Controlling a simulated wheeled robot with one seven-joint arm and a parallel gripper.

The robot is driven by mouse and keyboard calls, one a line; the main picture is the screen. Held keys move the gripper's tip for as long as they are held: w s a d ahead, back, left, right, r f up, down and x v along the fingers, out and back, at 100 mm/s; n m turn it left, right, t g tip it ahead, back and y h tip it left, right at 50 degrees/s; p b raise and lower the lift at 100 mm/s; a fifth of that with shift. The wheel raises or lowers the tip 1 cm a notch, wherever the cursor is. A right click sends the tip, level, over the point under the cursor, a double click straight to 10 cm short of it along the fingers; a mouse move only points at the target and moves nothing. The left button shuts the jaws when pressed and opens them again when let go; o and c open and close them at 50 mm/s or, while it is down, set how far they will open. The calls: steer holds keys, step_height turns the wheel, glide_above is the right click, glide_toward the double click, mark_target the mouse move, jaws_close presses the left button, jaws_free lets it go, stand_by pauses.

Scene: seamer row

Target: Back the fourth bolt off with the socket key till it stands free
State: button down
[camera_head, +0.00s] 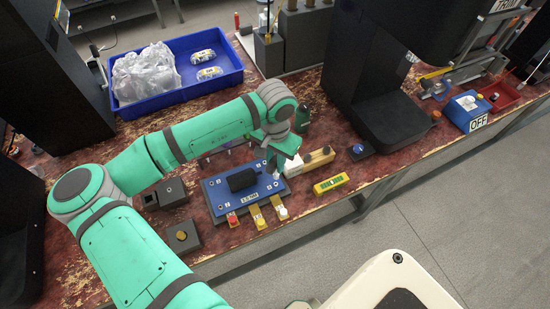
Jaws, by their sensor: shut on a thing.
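A blue plate (226,201) on a dark base lies near the table's front edge, with a black block (241,180) in its middle. Small light bolt heads show around the plate's edges; they are too small to tell how far each stands out. My gripper (277,171) points down over the plate's right end, shut on a grey, upright piece that I take for the socket key. Its lower end is near the plate's right-hand bolts. I cannot tell whether it sits on a bolt, and the bolt there is hidden.
Yellow tags with red and white knobs (256,217) lie before the plate. A wooden block (319,158) and yellow-green level (331,184) lie right of it. Dark button boxes (183,237) stand left. A blue tray (221,84) is behind; a black machine (375,130) stands right.

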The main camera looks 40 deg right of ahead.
mark_target(274, 176)
steer(key=shift+f, duration=1.9)
steer(key=shift+s+a, duration=0.1)
steer(key=shift+s, duration=0.05)
stand_by(0.5)
steer(key=m, duration=0.4)
steer(key=shift+r, duration=0.1)
steer(key=m, duration=0.4)
steer(key=shift+w+r, duration=0.15)
steer(key=shift+w, duration=0.15)
steer(key=shift+a, duration=0.1)
steer(key=shift+f, duration=0.5)
stand_by(0.9)
